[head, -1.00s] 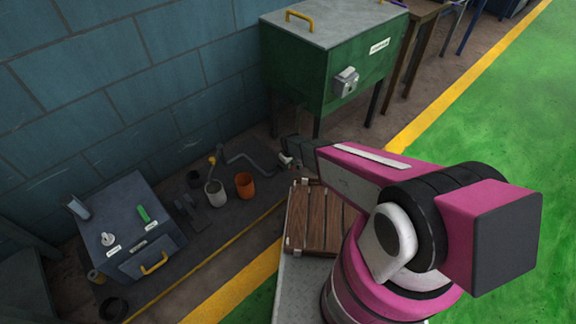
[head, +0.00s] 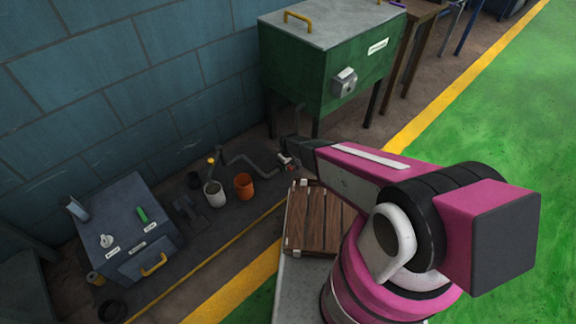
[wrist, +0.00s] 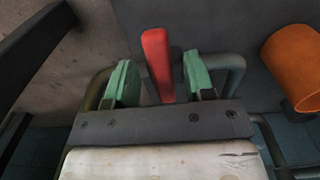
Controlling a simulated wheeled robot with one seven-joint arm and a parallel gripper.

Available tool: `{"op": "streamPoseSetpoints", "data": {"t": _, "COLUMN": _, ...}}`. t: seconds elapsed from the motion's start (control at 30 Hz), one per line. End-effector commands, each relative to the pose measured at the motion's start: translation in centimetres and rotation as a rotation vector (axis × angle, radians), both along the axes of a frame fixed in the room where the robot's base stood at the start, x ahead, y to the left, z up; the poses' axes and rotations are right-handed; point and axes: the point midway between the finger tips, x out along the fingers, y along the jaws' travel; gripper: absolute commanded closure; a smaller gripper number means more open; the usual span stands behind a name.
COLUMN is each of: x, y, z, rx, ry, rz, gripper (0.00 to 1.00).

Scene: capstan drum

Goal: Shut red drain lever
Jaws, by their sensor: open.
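The red drain lever (wrist: 158,65) shows in the wrist view as a flat bar, slightly tilted, with its near end between my gripper's two green finger pads. My gripper (wrist: 160,82) is open, and gaps show between the lever and both pads. I cannot tell how deep the lever sits between them. The lever's pivot is not clear in the wrist view. In the head view my gripper is small at the end of my pink arm, beside a grey bent pipe (head: 250,162), and the lever cannot be made out clearly there.
An orange pot (head: 243,187) and a pale pot (head: 213,195) stand left of my gripper; the orange pot (wrist: 296,65) is at the wrist view's right. A green cabinet (head: 298,82) stands behind, a dark box (head: 135,225) at left. A wooden slatted top (head: 318,220) lies in front.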

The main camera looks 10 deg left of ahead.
Motion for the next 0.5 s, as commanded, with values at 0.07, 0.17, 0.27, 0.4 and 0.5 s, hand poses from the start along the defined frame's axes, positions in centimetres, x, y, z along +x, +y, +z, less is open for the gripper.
{"op": "streamPoseSetpoints", "data": {"t": 0.07, "x": 0.0, "y": 0.0, "z": 0.5, "rx": 0.001, "ry": -0.001, "rz": -0.001, "gripper": 0.51}}
{"op": "streamPoseSetpoints", "data": {"t": 0.17, "x": -0.1, "y": 0.0, "z": 1.5, "rx": 0.001, "ry": -0.001, "rz": -0.001, "gripper": 0.51}}
{"op": "streamPoseSetpoints", "data": {"t": 0.27, "x": -0.2, "y": -0.1, "z": 2.9, "rx": 0.001, "ry": -0.001, "rz": -0.001, "gripper": 0.51}}
{"op": "streamPoseSetpoints", "data": {"t": 0.4, "x": -0.2, "y": -0.1, "z": 5.5, "rx": 0.0, "ry": -0.001, "rz": 0.0, "gripper": 0.51}}
{"op": "streamPoseSetpoints", "data": {"t": 0.5, "x": -0.2, "y": -0.1, "z": 7.4, "rx": 0.001, "ry": -0.002, "rz": 0.001, "gripper": 0.51}}
